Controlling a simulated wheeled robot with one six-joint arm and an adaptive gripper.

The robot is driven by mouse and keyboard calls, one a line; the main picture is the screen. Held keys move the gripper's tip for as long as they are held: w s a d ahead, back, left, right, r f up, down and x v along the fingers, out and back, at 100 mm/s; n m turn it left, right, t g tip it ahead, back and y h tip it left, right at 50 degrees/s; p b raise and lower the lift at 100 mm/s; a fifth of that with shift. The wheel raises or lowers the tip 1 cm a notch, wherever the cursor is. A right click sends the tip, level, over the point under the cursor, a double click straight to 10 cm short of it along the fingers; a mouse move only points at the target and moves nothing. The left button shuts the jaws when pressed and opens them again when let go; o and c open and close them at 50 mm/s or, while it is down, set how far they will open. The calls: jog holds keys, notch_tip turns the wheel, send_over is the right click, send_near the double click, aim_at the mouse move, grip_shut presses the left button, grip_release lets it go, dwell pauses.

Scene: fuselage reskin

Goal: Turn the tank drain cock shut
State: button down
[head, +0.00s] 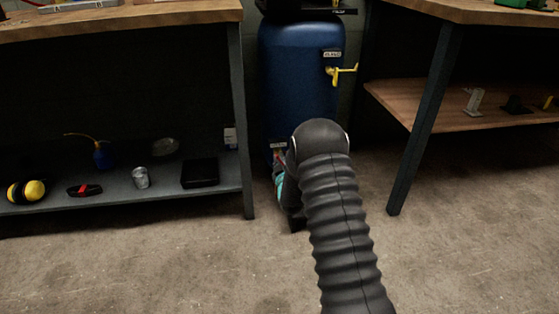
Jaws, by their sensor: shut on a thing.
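The blue tank (300,70) stands upright between two workbenches. The drain cock is at the low front of the tank, under a small pale label (278,145). A little red shows there beside my wrist, and the rest of the cock is hidden. My gripper (280,165) is low against the tank's front, mostly hidden behind my black ribbed arm. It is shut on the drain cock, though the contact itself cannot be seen. The cock's angle cannot be made out.
A yellow valve (341,74) sticks out from the tank's upper right side. Bench legs stand left (240,120) and right (425,120) of the tank. The left lower shelf (120,192) holds earmuffs, an oil can and other items. The front floor is clear.

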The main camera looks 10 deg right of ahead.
jog(key=shift+d+m, duration=0.1)
jog(key=shift+m, duration=3)
jog(key=c, duration=1.2)
grip_release()
jog(key=shift+c, duration=0.2)
jog(key=shift+s, duration=0.1)
jog(key=s, duration=1.1)
jog(key=shift+s, duration=0.4)
